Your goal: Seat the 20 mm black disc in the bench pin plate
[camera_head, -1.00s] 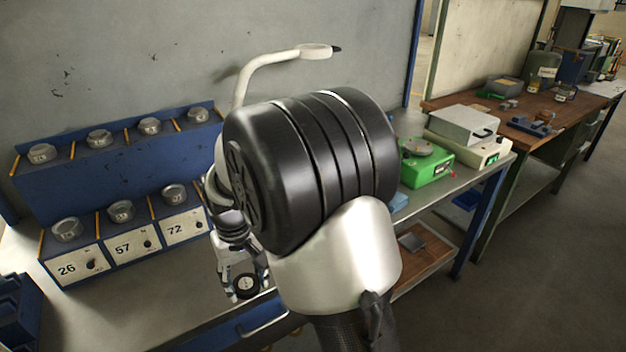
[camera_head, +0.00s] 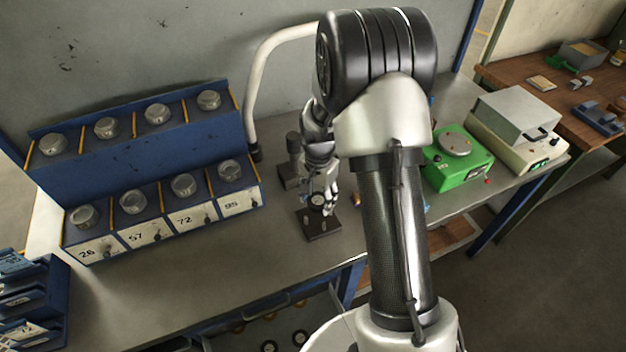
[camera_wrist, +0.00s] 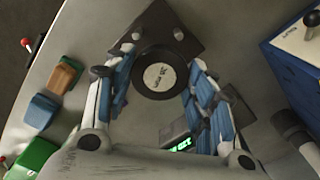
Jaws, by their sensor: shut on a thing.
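The black disc (camera_wrist: 158,76), with a pale round label on its face, is between the two fingers of my gripper (camera_wrist: 162,72) in the wrist view. My gripper is shut on it. The dark bench pin plate (camera_wrist: 185,48) shows beyond the disc, with short round pins at its exposed end; the disc hides the rest. In the head view my gripper (camera_head: 322,203) points down over the pin plate (camera_head: 322,229) on the grey bench, and the disc (camera_head: 315,200) shows small at the fingertips. I cannot tell whether the disc touches the plate.
A dark stand with a post (camera_head: 291,165) is close behind the pin plate. The blue rack (camera_head: 120,180) with several numbered bins and metal discs is at left. A green scale (camera_head: 455,160) and a white instrument (camera_head: 520,135) stand at right. The bench front is clear.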

